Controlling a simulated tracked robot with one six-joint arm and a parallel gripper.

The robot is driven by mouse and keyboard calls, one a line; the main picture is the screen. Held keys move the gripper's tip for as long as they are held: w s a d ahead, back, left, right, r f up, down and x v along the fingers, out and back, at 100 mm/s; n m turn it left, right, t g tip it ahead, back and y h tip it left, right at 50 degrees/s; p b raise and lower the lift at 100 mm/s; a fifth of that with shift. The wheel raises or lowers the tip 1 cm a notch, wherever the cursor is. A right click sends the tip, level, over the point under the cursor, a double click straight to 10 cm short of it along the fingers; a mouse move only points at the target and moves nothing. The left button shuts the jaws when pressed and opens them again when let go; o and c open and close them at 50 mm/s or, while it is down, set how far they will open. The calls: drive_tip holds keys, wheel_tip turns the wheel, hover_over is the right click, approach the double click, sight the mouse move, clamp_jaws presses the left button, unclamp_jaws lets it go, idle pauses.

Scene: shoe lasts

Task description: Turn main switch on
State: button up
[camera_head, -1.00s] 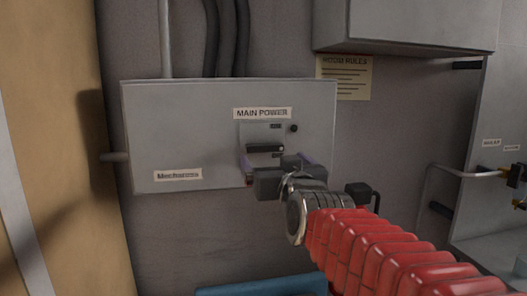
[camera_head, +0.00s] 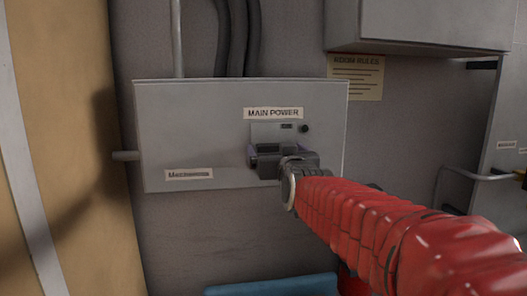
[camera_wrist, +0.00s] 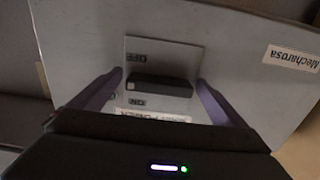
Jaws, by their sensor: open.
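The main switch is a black bar handle (camera_wrist: 160,85) on a pale plate (camera_wrist: 185,55) in the wrist view, which shows the panel upside down. The handle lies between the OFF and ON labels; I cannot tell which position it is in. My gripper (camera_head: 281,155) is in front of the grey MAIN POWER box (camera_head: 190,125) in the head view, hiding most of the handle. In the wrist view its purple-edged fingers are apart, one on each side of the handle, with gaps visible on both sides.
A second grey box (camera_head: 430,25) hangs at upper right above a room rules notice (camera_head: 356,77). Dark cables (camera_head: 237,40) and a pipe (camera_head: 177,40) rise from the power box. A blue object (camera_head: 275,286) is low in front. Wall below the box is clear.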

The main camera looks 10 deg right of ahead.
drive_tip(key=shift+w, duration=0.1)
drive_tip(key=c, duration=1.1)
drive_tip(key=shift+o, duration=0.4)
drive_tip(key=shift+d, duration=0.2)
drive_tip(key=shift+a, duration=0.15)
drive_tip(key=shift+c, duration=0.3)
